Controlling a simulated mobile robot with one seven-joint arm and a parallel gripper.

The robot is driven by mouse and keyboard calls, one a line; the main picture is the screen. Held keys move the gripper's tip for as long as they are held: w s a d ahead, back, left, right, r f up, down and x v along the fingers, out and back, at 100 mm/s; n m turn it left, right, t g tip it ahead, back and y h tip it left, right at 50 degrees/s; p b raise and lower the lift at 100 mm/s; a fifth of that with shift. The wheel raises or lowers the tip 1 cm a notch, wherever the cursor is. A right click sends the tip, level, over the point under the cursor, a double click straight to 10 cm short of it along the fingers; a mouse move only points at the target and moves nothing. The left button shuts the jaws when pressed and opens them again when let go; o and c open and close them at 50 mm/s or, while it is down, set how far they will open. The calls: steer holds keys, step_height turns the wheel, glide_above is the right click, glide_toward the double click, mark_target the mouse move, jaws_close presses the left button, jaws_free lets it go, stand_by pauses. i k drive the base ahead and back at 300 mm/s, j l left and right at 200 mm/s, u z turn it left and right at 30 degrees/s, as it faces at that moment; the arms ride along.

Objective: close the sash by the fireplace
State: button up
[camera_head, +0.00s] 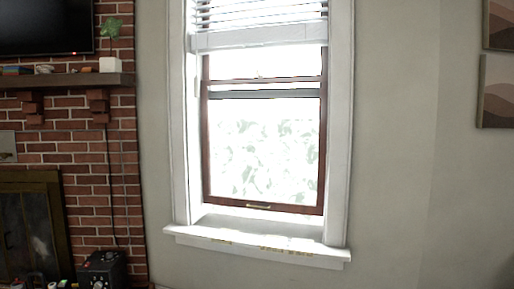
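The window by the fireplace has a lower sash (207,150) with a reddish-brown wooden frame around bright glass. A small brass-coloured pull (258,206) sits at the middle of its bottom rail. The bottom rail is low, close above the white inner sill (235,223); a pale band lies below it, and I cannot tell whether that is a gap or the sill. A brown rail (265,79) crosses the window above a separate grey rail (265,94), with a narrow bright strip between them. My gripper is not in view.
White blinds (258,38) cover the window top. The outer sill ledge (255,250) juts out below. At left are the brick fireplace (125,160), a wooden mantel (65,80) and a dark box (103,270) on the floor side.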

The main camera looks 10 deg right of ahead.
mark_target(317, 210)
steer(key=i+j+z, duration=0.15)
steer(key=i, duration=0.45)
steer(key=i+j+z, duration=0.15)
steer(key=i, duration=0.4)
steer(key=i+j+z, duration=0.15)
steer(key=i, duration=0.45)
steer(key=i+j+z, duration=0.15)
steer(key=i+j, duration=0.2)
steer(key=i, duration=0.2)
steer(key=i+j+z, duration=0.15)
steer(key=i+j, duration=0.2)
steer(key=i, duration=0.2)
